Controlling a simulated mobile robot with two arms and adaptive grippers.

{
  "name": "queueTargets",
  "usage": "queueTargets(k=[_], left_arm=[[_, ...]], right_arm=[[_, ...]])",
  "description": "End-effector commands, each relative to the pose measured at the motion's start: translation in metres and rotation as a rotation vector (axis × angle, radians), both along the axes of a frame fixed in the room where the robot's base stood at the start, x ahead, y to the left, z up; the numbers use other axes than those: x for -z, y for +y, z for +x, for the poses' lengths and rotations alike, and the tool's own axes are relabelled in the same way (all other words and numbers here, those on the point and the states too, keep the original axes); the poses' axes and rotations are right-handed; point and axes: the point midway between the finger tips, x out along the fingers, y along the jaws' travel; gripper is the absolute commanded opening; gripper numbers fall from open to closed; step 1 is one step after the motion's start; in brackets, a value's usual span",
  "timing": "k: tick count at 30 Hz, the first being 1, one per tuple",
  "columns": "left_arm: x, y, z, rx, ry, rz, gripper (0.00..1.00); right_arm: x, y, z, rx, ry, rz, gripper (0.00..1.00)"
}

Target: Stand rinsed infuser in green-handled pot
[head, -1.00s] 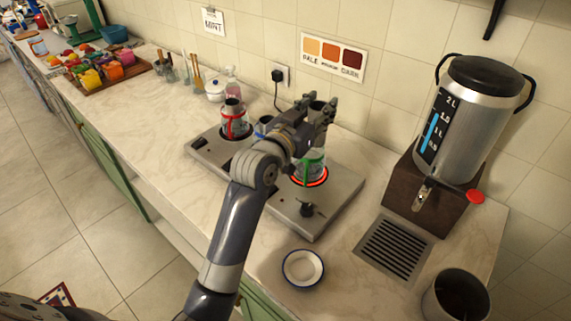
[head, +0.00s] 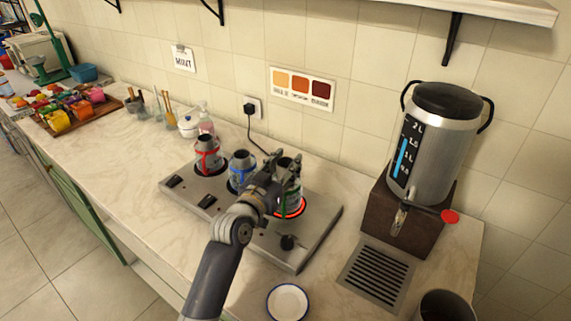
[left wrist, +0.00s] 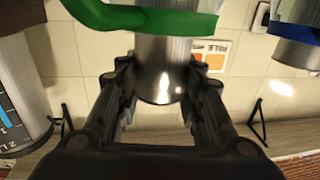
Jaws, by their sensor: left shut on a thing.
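The green-handled pot (head: 292,193) stands on the right burner of the hob, over a glowing red ring. Its green handle (left wrist: 150,18) and part of its body show at the top of the left wrist view. A shiny metal cylinder, the infuser (left wrist: 160,72), sits between the fingers of my left gripper (left wrist: 160,88), which is shut on it. In the head view my left gripper (head: 285,165) is at the pot's mouth and partly hides it. The infuser lines up with the pot; how deep it sits is hidden. My right gripper is out of view.
A red-handled pot (head: 207,155) and a blue-handled pot (head: 241,168) stand on the hob (head: 190,192) to the left. The samovar (head: 436,145) stands right, above a drain grille (head: 375,275). A white saucer (head: 287,302) lies in front.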

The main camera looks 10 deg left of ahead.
Motion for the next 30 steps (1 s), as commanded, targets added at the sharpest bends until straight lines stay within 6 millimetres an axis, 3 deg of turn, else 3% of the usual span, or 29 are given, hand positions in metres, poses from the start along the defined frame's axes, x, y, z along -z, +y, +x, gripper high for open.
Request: queueTargets(k=[20, 21, 23, 30], left_arm=[[0.011, 0.000, 0.000, 0.000, -0.002, 0.000, 0.07], [0.011, 0.000, 0.000, 0.000, -0.001, 0.001, 0.39], [0.011, 0.000, 0.000, 0.000, -0.001, 0.001, 0.53], [0.011, 0.000, 0.000, 0.000, -0.001, 0.000, 0.55]], right_arm=[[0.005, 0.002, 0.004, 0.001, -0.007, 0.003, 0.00], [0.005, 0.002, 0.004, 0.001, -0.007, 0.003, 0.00], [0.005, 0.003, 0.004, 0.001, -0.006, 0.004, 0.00], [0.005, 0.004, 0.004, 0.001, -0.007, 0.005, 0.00]])
